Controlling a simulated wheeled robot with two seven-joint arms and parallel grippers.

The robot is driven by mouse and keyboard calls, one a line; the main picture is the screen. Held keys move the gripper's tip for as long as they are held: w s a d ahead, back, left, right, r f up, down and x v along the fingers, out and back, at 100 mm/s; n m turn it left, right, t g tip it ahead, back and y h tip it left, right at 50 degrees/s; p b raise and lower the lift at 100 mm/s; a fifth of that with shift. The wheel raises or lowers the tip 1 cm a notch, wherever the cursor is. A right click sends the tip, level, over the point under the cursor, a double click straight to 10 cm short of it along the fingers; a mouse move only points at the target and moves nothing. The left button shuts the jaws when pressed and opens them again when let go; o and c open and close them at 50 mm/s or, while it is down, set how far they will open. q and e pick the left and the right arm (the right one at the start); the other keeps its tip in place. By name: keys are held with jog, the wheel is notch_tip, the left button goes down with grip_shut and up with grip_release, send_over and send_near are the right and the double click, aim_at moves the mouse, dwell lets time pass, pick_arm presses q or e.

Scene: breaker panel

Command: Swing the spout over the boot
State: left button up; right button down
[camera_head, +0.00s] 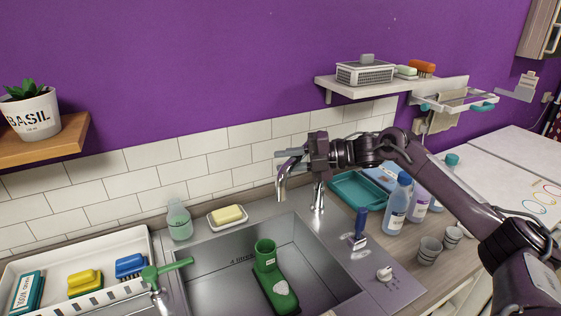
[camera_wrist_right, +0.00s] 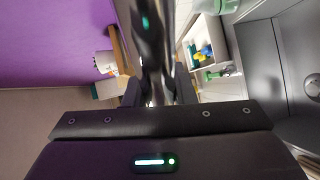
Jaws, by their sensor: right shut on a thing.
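A green boot (camera_head: 277,289) stands in the grey sink basin (camera_head: 218,281), its open shaft top toward the back wall. The chrome faucet (camera_head: 318,195) rises from the counter behind the basin. Its curved spout (camera_head: 282,187) points left, with its downturned end above the back edge of the basin, up and slightly right of the boot's opening in the picture. My right gripper (camera_head: 289,159) is shut on the spout near its top bend. In the wrist view the dark shiny spout (camera_wrist_right: 155,75) runs between the fingers. My left gripper is not in view.
A white tray (camera_head: 73,258) with brushes is left of the sink. A soap dish (camera_head: 228,217) and a green-filled bottle (camera_head: 179,221) stand behind it. A teal tray (camera_head: 357,190), blue bottle (camera_head: 397,204) and cups (camera_head: 429,250) stand to the right, under my right arm.

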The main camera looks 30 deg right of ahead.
jog(key=shift+s, duration=0.15)
jog(key=c, duration=1.2)
grip_release()
jog(key=shift+d, duration=0.1)
jog(key=shift+s+d, duration=0.15)
jog(key=shift+d, duration=0.1)
jog(key=b+v, duration=0.3)
jog(key=v, duration=0.3)
jog(key=shift+d, duration=0.2)
jog(key=shift+s+d+r, duration=0.15)
jog(key=shift+s+d, duration=0.1)
